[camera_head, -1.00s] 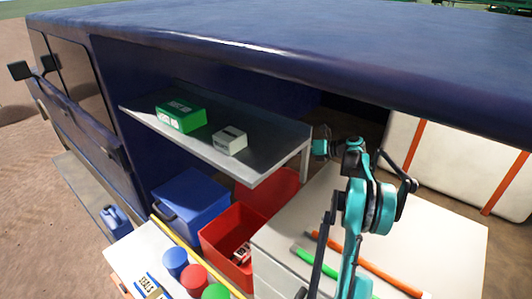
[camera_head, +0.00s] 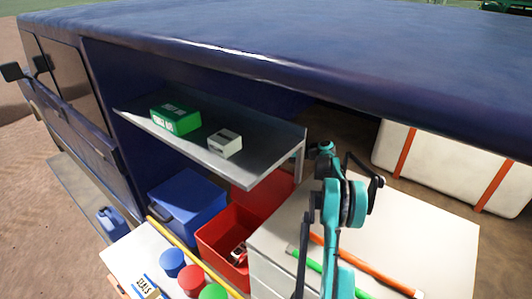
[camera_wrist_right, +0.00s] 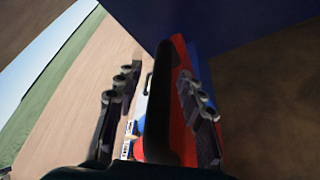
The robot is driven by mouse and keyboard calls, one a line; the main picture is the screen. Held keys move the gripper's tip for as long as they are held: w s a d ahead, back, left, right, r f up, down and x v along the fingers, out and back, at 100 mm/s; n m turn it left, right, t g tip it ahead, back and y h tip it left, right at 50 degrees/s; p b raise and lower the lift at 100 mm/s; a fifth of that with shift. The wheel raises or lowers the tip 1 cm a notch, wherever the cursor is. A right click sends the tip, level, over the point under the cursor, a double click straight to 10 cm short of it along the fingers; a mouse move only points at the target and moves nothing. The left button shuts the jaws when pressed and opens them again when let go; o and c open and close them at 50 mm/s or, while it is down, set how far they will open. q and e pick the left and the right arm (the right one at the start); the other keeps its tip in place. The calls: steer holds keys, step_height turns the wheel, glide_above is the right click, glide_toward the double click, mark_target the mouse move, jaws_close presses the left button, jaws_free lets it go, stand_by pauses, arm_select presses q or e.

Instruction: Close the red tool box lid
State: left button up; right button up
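Red of the tool box (camera_wrist_right: 178,120) shows beside the right-hand finger. A dark elongated shape fills the gap; I cannot tell what it is. My left gripper is not in view.
A metal shelf (camera_head: 255,150) with a green box (camera_head: 175,119) and a small pale box (camera_head: 225,143) overhangs the tool box. A blue box (camera_head: 188,205) stands left of it. A white cabinet (camera_head: 430,235) with orange and green tubes is on the right.

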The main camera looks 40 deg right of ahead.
jaws_close()
steer(key=a, duration=0.2)
steer(key=s+a+n+b, duration=0.1)
steer(key=shift+a+r, duration=0.25)
steer(key=shift+a, duration=0.05)
steer(key=shift+o, duration=0.6)
jaws_free()
step_height(320, 180, up, 4)
steer(key=f, duration=0.1)
glide_above(287, 171)
steer(key=shift+r, duration=0.25)
